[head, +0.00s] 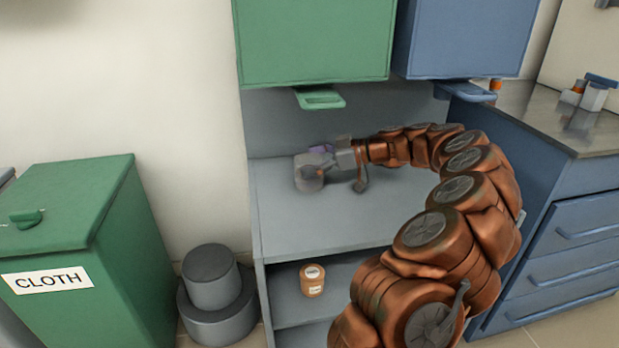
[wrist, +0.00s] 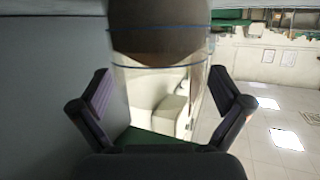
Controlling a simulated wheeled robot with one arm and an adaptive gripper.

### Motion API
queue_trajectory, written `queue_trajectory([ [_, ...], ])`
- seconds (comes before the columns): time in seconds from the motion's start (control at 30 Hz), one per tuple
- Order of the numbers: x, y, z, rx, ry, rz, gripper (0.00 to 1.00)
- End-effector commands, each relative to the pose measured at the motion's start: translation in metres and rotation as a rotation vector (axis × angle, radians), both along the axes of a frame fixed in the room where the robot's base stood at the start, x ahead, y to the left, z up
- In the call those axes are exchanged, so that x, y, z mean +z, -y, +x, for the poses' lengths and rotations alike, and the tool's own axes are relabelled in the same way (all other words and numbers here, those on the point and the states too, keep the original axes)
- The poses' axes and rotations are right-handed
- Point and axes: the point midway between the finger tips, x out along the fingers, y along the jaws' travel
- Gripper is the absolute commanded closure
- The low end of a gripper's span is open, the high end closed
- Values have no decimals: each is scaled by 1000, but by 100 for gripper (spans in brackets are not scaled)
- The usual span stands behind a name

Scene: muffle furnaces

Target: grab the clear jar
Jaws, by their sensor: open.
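The clear jar (wrist: 160,60) fills the upper middle of the wrist view. Its side is see-through with thin blue lines, and its upper part in that view is dull brown. In the head view a small grey round shape (head: 308,183), likely the jar, stands on the grey shelf top beside my gripper (head: 325,160). In the wrist view my gripper (wrist: 160,75) is open, with one dark finger on each side of the jar and a visible gap at both. The head view is too blurred there to tell whether they touch.
The grey shelf top (head: 300,225) is mostly bare. A brown labelled jar (head: 312,280) stands on the lower shelf. Green (head: 315,40) and blue (head: 465,38) boxes hang above, with a green handle (head: 320,97). A green CLOTH bin (head: 80,220) stands left.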

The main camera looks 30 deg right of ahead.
Motion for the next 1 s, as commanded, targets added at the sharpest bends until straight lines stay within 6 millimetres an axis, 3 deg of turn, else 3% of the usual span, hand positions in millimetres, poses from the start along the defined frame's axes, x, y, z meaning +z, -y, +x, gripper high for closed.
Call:
queue_trajectory([
  [0.07, 0, 0, 0, 0, -1, 1, 0],
  [0.6, 0, 1, -1, 0, -1, 1, 56],
  [0.73, 0, 1, -1, -1, -1, 2, 66],
  [0.77, 0, 1, -1, -1, -1, 2, 72],
  [1.0, 3, 1, -1, 0, 0, 1, 72],
])
